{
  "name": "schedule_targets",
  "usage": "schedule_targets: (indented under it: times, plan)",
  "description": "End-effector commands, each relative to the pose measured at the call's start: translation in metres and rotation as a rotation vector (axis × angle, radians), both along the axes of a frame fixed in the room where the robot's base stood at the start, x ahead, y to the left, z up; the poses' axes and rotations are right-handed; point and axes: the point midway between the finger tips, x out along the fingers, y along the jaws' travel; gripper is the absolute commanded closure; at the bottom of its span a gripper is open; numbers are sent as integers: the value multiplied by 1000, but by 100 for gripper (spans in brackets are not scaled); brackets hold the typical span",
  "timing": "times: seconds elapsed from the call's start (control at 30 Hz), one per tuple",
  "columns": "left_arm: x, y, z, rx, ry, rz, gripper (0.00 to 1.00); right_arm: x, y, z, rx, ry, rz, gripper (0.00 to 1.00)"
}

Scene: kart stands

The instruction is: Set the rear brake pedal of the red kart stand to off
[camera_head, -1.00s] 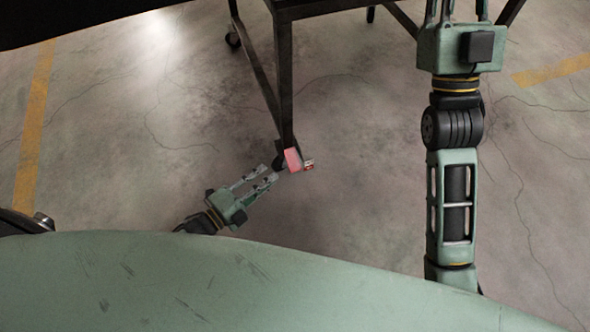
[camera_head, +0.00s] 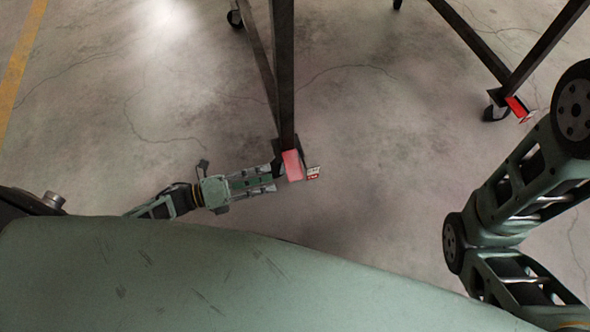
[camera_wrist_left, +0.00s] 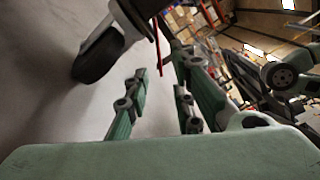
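The kart stand's dark leg (camera_head: 285,80) comes down in the head view to a caster with a red brake pedal (camera_head: 292,165). A small red-and-white tag (camera_head: 313,173) sits at the pedal's right. My left gripper (camera_head: 273,183) points right, its fingertips close beside the pedal's left edge; I cannot tell whether they touch it. In the left wrist view the left gripper (camera_wrist_left: 160,95) has its fingers apart with nothing between them. A dark caster wheel (camera_wrist_left: 97,55) shows beyond the upper left finger. My right arm's links show at the right, but its gripper is out of view.
A second leg of the stand with a red pedal (camera_head: 517,107) and a caster (camera_head: 495,112) stands at the upper right, near my right arm. The concrete floor between the legs is clear.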

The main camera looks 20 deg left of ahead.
Motion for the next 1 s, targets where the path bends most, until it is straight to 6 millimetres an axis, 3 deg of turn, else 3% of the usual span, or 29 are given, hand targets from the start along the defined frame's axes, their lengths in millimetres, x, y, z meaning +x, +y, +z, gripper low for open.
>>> schedule_targets:
  times: [0.2,0.4,0.87,1.0]
  plan:
    - [26,-39,-2,-3,-2,-1,77,1,0,-16,-1,3,-1,77]
    - [43,-64,-2,-4,-1,0,77,1,0,-27,-1,3,-1,77]
    - [51,-75,0,-2,2,2,77,1,0,-29,-1,3,-1,77]
    - [51,-75,0,-2,2,2,89,1,0,-29,-1,3,-1,77]
